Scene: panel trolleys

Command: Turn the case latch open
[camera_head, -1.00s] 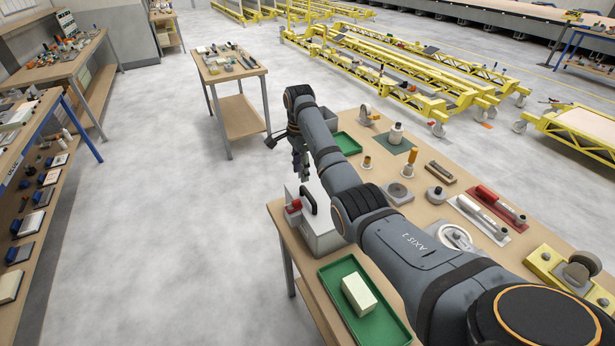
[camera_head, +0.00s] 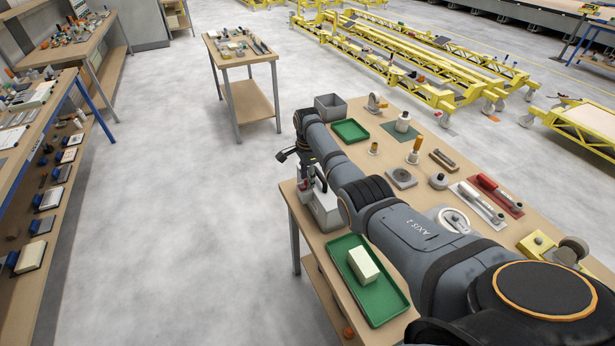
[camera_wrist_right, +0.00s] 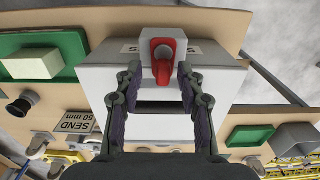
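The case (camera_head: 327,214) is a light grey box on the near left corner of the workbench, partly hidden by my right arm. It also shows in the right wrist view (camera_wrist_right: 218,82). Its red latch (camera_wrist_right: 164,60) sits on a pale mount on the case, with its handle pointing towards my gripper. My right gripper (camera_wrist_right: 158,74) is open, with one fingertip on each side of the latch handle. I cannot tell whether either finger touches it. In the head view my right gripper (camera_head: 309,184) is just above the case edge. My left gripper is not in view.
A green tray (camera_head: 384,303) with a pale block (camera_head: 364,265) lies next to the case. Another green tray (camera_head: 351,131) and a grey bin (camera_head: 330,107) stand behind. Several tools and parts cover the right of the workbench (camera_head: 419,217). Open floor lies left.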

